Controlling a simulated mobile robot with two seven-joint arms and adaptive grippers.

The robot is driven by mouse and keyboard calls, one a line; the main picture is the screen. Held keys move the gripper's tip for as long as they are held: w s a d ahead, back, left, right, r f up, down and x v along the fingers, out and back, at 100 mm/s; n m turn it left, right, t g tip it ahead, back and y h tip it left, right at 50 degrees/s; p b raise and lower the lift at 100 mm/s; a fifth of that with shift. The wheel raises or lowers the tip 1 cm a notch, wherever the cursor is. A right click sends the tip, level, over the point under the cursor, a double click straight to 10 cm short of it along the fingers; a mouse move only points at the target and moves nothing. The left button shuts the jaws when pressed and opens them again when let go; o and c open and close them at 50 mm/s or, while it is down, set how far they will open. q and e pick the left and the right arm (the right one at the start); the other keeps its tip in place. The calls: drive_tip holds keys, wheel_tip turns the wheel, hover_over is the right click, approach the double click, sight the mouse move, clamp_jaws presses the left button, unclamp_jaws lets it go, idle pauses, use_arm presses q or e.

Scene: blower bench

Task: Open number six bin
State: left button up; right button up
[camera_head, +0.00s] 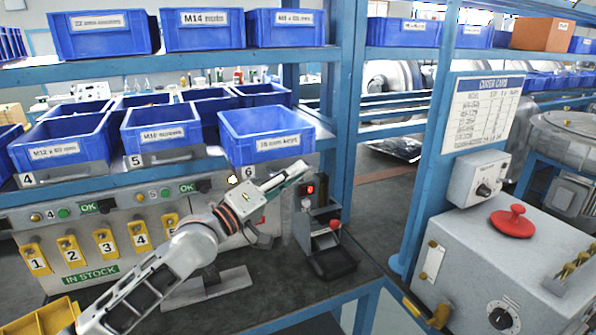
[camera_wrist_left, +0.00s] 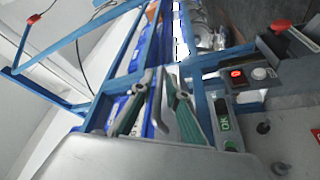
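The number six bin (camera_head: 262,142) is a blue box with a white label, at the right end of the lower bin row, above a grey plate numbered 6 (camera_head: 248,172). It appears to stand further forward than the bin beside it. My left gripper (camera_head: 300,172) is just below and right of the bin's front, near a small red-lit display. Whether a finger touches the bin cannot be told. My right gripper is not in view.
Bin five (camera_head: 160,133) and bin four (camera_head: 62,153) are to the left. A blue shelf post (camera_head: 350,110) rises on the right. A red-lit device (camera_head: 310,190) and a black tray (camera_head: 333,262) sit beside my gripper. A grey control box with a red button (camera_head: 512,222) stands at right.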

use_arm(q)
drive_tip(key=v, duration=1)
drive_tip(key=shift+s+a, duration=0.15)
drive_tip(key=shift+s, duration=0.05)
drive_tip(key=shift+f, duration=0.1)
drive_tip(key=s+a+f+m+y, duration=0.1)
drive_tip(key=s+a+f+y, duration=0.2)
drive_tip(key=f, duration=1)
drive_tip(key=s+a+f+m+y, duration=0.15)
drive_tip(key=s+f+y, duration=0.35)
drive_tip(key=f, duration=0.8)
drive_tip(key=s+a+f+m+g+y, duration=0.1)
drive_tip(key=s+a+f, duration=0.3)
drive_tip(key=s+f, duration=0.5)
drive_tip(key=s+a+f+m+g+y, duration=0.1)
drive_tip(key=s+a+f+m+y, duration=0.2)
drive_tip(key=s+f, duration=0.7)
drive_tip(key=shift+a+g+y, duration=0.3)
drive_tip(key=shift+a, duration=0.65)
